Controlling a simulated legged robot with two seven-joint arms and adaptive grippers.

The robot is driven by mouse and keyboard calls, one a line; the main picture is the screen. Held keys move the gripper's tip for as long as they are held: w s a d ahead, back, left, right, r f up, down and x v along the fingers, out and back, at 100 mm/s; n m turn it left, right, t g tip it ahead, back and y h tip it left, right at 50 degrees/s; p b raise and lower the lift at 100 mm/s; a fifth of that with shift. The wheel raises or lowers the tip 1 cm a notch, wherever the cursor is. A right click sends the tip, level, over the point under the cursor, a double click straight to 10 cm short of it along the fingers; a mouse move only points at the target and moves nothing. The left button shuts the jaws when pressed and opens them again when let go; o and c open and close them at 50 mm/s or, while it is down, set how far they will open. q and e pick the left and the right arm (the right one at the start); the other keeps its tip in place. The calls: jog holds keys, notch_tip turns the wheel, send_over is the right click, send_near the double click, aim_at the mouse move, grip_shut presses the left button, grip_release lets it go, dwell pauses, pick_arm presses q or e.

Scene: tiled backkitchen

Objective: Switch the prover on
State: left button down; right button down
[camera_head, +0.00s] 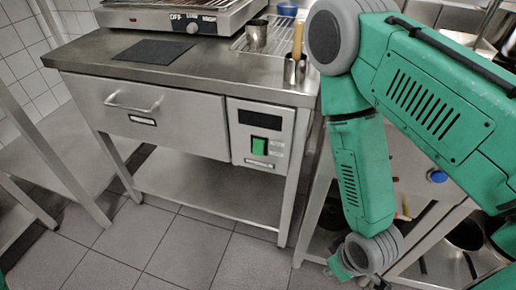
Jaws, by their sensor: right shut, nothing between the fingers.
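The prover's control panel (261,136) is on the right front of the steel counter unit. It has a dark, blank display (260,119) and below it a green switch (259,146) in a dark frame. I cannot tell from here which way the switch is set. My right arm comes in from the right and bends down in front of the neighbouring unit. My right gripper (346,272) is low at the bottom edge, partly hidden by its wrist, shut and empty. It is below and right of the switch, well apart from it. My left gripper is out of view.
A drawer (165,118) with a bar handle (133,103) is left of the panel. The worktop carries a grill (180,17), a dark mat (153,51) and metal cups (295,69). Tiled floor (190,250) is clear in front.

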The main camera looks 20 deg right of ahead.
jog(key=w+a+r+n+t+y, duration=0.1)
jog(key=w+a+r+n+t, duration=0.3)
jog(key=w+r+n+t, duration=0.3)
jog(key=w+a+r+n+t, duration=0.4)
jog(key=w+r+n+t, duration=0.3)
jog(key=w, duration=0.4)
jog(key=shift+w+r+n+y, duration=0.2)
jog(key=shift+r+n+y, duration=0.2)
jog(key=shift+r+n, duration=0.45)
jog(key=shift+r, duration=0.1)
jog(key=b, duration=0.2)
send_near(254, 143)
jog(key=w+a, duration=0.3)
jog(key=w, duration=0.1)
jog(key=shift+w+d+f, duration=0.55)
jog(key=shift+w+d, duration=0.05)
jog(key=shift+w, duration=0.25)
jog(key=shift+w+d+f+b, duration=0.15)
jog(key=shift+w+d+b, duration=0.2)
jog(key=shift+w+d, duration=0.2)
